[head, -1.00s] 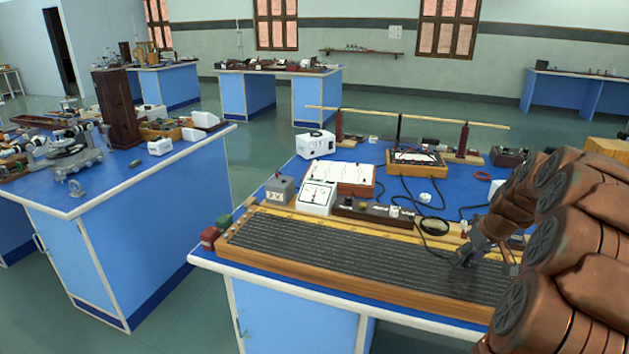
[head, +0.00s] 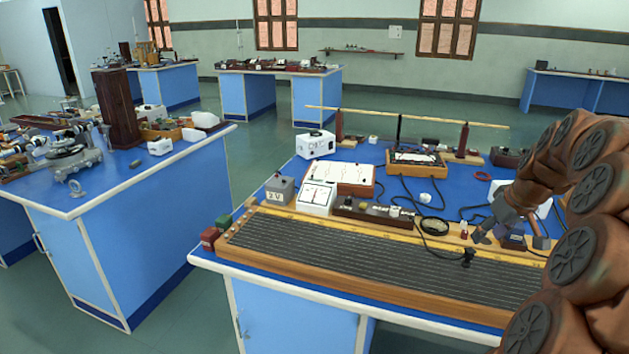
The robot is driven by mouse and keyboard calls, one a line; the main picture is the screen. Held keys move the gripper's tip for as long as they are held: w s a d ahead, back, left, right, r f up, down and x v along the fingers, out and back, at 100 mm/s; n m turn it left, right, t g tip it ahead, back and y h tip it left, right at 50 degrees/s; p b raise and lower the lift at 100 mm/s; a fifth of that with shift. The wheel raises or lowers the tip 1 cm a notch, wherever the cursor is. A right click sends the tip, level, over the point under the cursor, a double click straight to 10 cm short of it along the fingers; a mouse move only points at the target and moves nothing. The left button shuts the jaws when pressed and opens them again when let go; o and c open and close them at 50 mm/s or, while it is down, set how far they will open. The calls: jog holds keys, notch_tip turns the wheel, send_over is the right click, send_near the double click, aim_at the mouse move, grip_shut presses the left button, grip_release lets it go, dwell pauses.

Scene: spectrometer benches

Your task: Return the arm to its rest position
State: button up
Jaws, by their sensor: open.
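My copper-brown arm (head: 575,230) curves in from the right edge in the head view. My gripper (head: 510,240) is open and empty, its two fingers spread, above the back edge of the long wooden wire board (head: 350,260). A small black piece (head: 468,257) stands on the board's wires, to the left of and below my gripper, apart from it. A dark block shows between and behind the fingers and is partly hidden.
A white meter (head: 318,197), a grey 2 V box (head: 280,190) and a round lens-like piece (head: 435,226) stand behind the board. A wooden rod (head: 407,116) spans stands at the back of the blue bench. Another crowded bench (head: 130,190) is at left.

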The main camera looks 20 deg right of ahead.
jog(key=s+a+r+n+g+y+p, duration=0.1)
jog(key=s+a+r+p, duration=0.1)
jog(key=a, duration=1.1)
jog(key=s+a+r+g+y+p, duration=0.1)
jog(key=s+a+g+p, duration=0.15)
jog(key=a, duration=1.15)
jog(key=s+a+f+g+p, duration=0.1)
jog(key=s+a+p, duration=0.1)
jog(key=s+a, duration=0.4)
jog(key=s+a+f+g+h+p, duration=0.1)
jog(key=s+a, duration=0.4)
jog(key=s, duration=0.9)
jog(key=shift+s+a+g+h+p, duration=0.25)
jog(key=shift+a+g+h+p, duration=0.1)
jog(key=shift+p, duration=0.2)
